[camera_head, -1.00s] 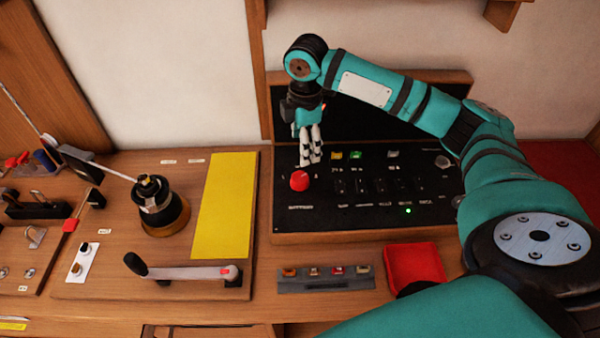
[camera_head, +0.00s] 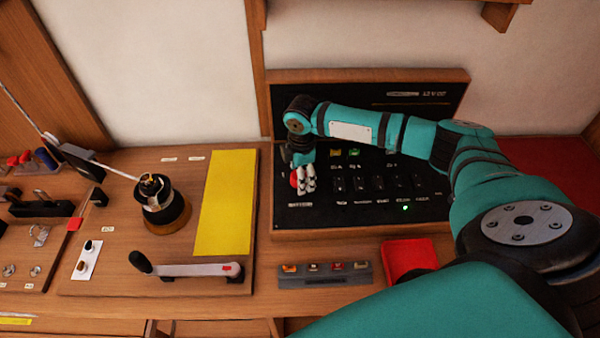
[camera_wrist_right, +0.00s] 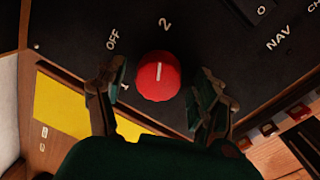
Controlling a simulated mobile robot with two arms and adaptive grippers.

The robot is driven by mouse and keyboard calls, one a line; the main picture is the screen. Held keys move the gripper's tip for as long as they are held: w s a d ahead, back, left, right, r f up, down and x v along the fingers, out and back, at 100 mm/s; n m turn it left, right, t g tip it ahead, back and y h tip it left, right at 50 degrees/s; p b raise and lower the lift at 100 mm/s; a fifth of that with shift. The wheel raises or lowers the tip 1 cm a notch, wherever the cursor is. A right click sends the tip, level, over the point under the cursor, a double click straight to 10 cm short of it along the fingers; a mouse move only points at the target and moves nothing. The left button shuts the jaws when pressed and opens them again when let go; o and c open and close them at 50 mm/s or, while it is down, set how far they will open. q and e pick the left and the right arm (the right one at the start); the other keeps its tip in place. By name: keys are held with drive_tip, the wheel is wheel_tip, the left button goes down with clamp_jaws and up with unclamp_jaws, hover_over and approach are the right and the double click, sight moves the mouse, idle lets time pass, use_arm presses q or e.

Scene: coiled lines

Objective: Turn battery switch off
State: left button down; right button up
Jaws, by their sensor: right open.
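The battery switch is a round red knob (camera_wrist_right: 158,77) with a white line on its face, set on a black switch panel (camera_head: 420,215). In the right wrist view, the labels OFF, 1 and 2 show around it, and the white line points up, close to the 2. In the head view the knob (camera_head: 294,180) is partly hidden by my right gripper (camera_head: 306,180). My right gripper (camera_wrist_right: 160,95) is open, with one finger on each side of the knob; I cannot tell whether they touch it. My left gripper is not in view.
To the left are a winch (camera_head: 162,203), a crank handle (camera_head: 190,270) and a yellow strip (camera_head: 226,205). A red tray (camera_head: 410,258) and a fuse strip (camera_head: 325,274) lie in front.

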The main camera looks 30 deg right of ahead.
drive_tip(key=c, duration=1.2)
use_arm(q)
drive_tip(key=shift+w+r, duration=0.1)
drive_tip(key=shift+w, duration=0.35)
use_arm(e)
drive_tip(key=shift+o, duration=0.2)
